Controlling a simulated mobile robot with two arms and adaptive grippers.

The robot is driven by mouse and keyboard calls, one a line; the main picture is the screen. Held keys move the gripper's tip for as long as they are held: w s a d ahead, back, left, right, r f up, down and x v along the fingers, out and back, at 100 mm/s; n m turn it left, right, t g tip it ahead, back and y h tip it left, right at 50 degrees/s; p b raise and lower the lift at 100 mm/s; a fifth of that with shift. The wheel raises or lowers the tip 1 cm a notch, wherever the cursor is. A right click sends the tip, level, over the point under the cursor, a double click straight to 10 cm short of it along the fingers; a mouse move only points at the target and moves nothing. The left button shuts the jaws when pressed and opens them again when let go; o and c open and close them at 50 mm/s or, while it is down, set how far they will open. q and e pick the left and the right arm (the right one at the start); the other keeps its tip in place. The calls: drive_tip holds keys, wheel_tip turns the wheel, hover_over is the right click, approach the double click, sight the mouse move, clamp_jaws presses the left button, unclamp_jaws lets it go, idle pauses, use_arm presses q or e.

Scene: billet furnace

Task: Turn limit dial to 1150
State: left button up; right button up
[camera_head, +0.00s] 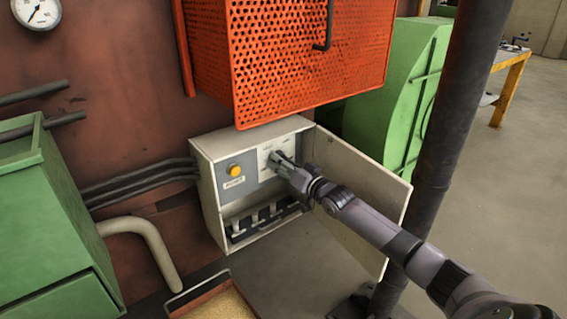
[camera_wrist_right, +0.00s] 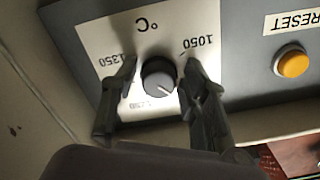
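The limit dial (camera_wrist_right: 159,76) is a dark round knob with a grey face on a white °C plate (camera_wrist_right: 98,40), upside down in the right wrist view. Its light pointer mark points to the lower right of that picture, towards my right finger. Labels 1350 and 1050 show; a fainter one at lower left looks like 1250. Any label at lower right is hidden by the finger. My right gripper (camera_wrist_right: 160,72) has one finger on each side of the dial, with small gaps seeming to show, so it looks open. In the head view the right gripper (camera_head: 281,163) reaches into the control box (camera_head: 207,185). My left gripper is not in view.
A yellow button (camera_head: 235,170) marked RESET sits beside the dial plate. Several dark switches (camera_head: 262,218) line the box's lower part. The box door (camera_head: 360,190) hangs open on the right, next to my arm. An orange perforated guard (camera_head: 290,60) is above; a dark post (camera_head: 450,130) stands right.

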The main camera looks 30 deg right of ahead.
drive_tip(key=shift+o, duration=1.1)
drive_tip(key=shift+r, duration=0.1)
drive_tip(key=s+d, duration=0.1)
drive_tip(key=s, duration=1.1)
